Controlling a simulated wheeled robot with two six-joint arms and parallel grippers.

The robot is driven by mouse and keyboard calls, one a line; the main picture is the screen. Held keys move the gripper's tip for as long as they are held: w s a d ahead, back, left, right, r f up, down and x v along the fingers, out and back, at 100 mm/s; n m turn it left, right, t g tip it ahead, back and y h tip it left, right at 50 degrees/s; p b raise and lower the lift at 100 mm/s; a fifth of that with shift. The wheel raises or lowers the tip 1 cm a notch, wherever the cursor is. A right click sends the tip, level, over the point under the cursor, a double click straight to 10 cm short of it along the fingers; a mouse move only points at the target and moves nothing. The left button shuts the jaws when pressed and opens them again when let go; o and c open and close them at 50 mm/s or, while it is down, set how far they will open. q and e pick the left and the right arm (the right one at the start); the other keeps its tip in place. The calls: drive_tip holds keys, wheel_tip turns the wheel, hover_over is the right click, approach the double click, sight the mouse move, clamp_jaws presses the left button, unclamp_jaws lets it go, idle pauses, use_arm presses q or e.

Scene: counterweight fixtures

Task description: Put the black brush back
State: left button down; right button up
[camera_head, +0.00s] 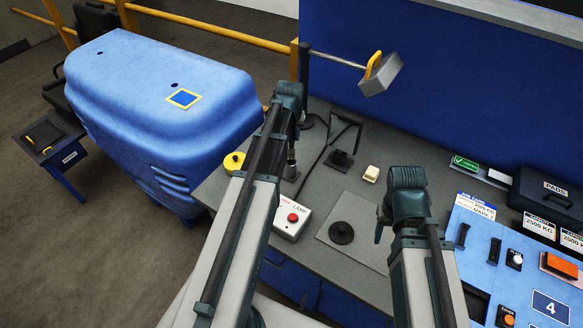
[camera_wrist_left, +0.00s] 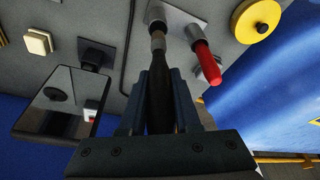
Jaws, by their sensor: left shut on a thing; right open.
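My left gripper (camera_wrist_left: 165,95) is shut on the black brush (camera_wrist_left: 158,90), which runs between its fingers in the left wrist view. The brush's far end lines up with a grey cup (camera_wrist_left: 156,14) on a plate; I cannot tell whether its tip is inside or just short of it. A second grey cup (camera_wrist_left: 192,30) beside it holds a red-handled tool (camera_wrist_left: 208,64). In the head view my left gripper (camera_head: 291,145) points down near the bench's left end, and the arm hides most of the brush and cups. My right gripper (camera_head: 382,224) is open and empty above the bench.
A yellow disc (camera_head: 234,162) and a red-button box (camera_head: 292,218) flank my left arm. A dark panel on a stand (camera_head: 345,134) and a cream block (camera_head: 371,173) lie right. A grey weight (camera_head: 380,76) hangs on a rod behind. A blue control panel (camera_head: 480,240) is far right.

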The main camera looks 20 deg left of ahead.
sight(291, 152)
use_arm(q)
drive_tip(key=shift+f+b, duration=4.7)
drive_tip(key=shift+f, duration=0.25)
drive_tip(key=shift+f, duration=0.1)
drive_tip(key=c, duration=0.6)
unclamp_jaws()
drive_tip(key=p+v, duration=1.1)
drive_tip(key=v, duration=0.1)
drive_tip(key=shift+d+p, duration=0.1)
drive_tip(key=shift+p, duration=0.25)
